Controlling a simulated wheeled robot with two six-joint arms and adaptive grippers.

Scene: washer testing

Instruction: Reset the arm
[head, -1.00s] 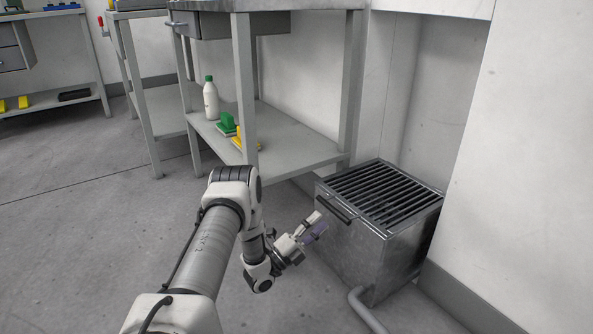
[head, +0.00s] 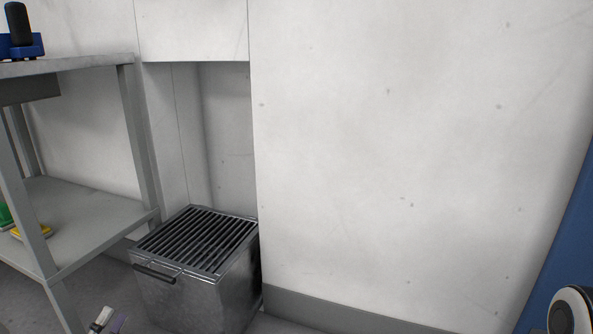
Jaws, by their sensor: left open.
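The rest of my left arm is out of frame. My right gripper is not in view; a white rounded part at the lower right corner may be my right arm.
The metal box (head: 190,300) with a slatted grate and a dark handle stands in a wall recess. A grey table (head: 90,215) with a lower shelf is at left, holding green and yellow items. A blue holder (head: 20,48) is on its top. A blank wall (head: 410,150) fills the right.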

